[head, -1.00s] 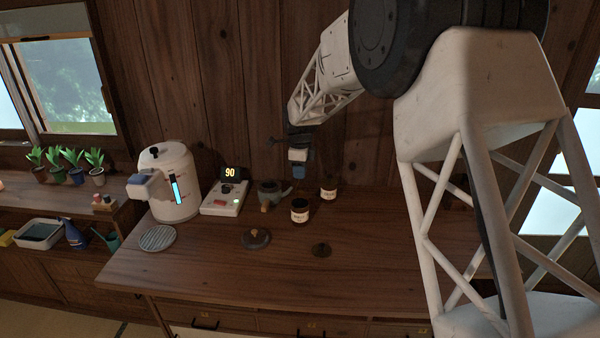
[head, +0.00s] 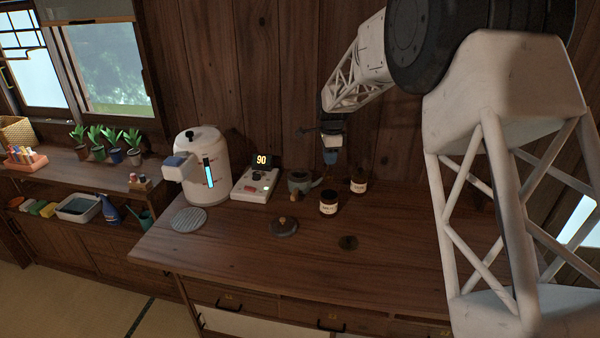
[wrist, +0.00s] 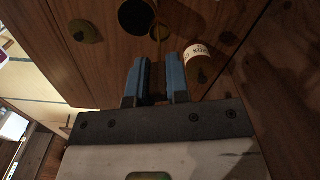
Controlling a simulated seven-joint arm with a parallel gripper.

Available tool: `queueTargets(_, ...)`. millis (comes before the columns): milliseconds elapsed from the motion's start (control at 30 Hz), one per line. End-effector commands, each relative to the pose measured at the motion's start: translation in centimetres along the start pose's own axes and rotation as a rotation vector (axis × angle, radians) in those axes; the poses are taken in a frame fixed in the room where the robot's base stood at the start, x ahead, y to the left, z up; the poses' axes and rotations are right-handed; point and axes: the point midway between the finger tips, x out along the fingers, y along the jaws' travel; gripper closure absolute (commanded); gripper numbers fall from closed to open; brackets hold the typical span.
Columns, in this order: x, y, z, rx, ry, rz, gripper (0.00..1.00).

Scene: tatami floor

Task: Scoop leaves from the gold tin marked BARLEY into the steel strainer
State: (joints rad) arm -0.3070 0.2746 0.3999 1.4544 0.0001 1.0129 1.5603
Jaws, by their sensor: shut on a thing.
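My gripper (head: 331,157) has blue fingers and hangs above the back of the counter, near the two tins. In the wrist view my gripper (wrist: 157,82) is shut on a thin, light-brown stick-like scoop (wrist: 157,34); its far end is unclear. A front tin (head: 328,203) and a back tin (head: 358,181) are dark with cream labels. Their lettering is too small to read in the head view. A labelled tin (wrist: 198,57) shows right of the fingers in the wrist view. I cannot tell which tin says BARLEY. I cannot make out the steel strainer for certain.
A dark side-handled pot (head: 300,182) stands left of the tins. A white dispenser (head: 203,170), a scale reading 90 (head: 254,184) and a ribbed round plate (head: 188,219) are further left. A knobbed lid (head: 284,226) and a dark disc (head: 348,242) lie in front. The front right counter is clear.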

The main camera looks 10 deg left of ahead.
Motion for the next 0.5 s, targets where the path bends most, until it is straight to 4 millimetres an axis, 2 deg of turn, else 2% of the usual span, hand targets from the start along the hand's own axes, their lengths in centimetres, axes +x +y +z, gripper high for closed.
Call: queueTargets(500,0.5,-4.0,-0.2,-0.458,0.000,0.000,1.00)
